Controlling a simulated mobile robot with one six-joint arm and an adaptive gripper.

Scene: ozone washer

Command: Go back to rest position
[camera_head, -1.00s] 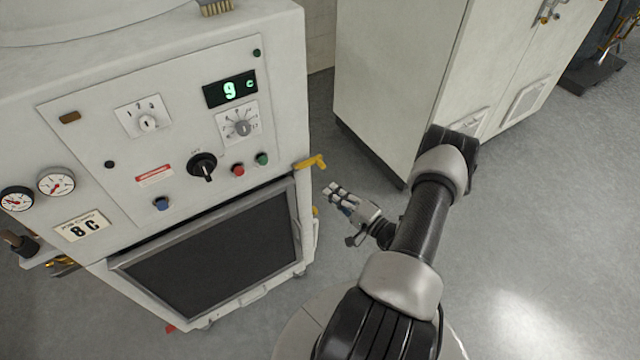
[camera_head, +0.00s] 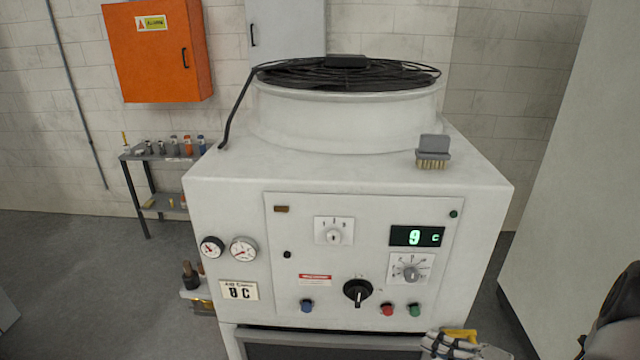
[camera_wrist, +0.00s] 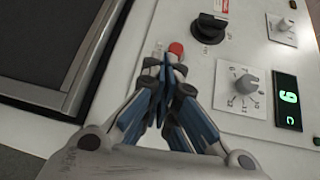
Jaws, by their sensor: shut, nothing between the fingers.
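My gripper (camera_wrist: 160,68) is shut and empty in the wrist view, its fingertips together in front of the machine's panel. From that camera the tips overlap the area by the red button (camera_wrist: 176,48); I cannot tell whether they touch it. In the head view my gripper (camera_head: 436,345) is at the bottom edge, partly cut off, just below the red and green buttons. The white ozone washer (camera_head: 240,180) fills the middle of that view. Its green display (camera_head: 416,236) reads 9 C. The black rotary switch (camera_head: 358,292) points roughly downward.
A brush (camera_head: 433,150) lies on the washer's top beside the black fan grille (camera_head: 346,74). A tall pale cabinet (camera_head: 565,190) stands close on the right. A small shelf (camera_head: 150,157) with bottles and an orange wall box (camera_head: 158,55) are behind. Floor shows at left.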

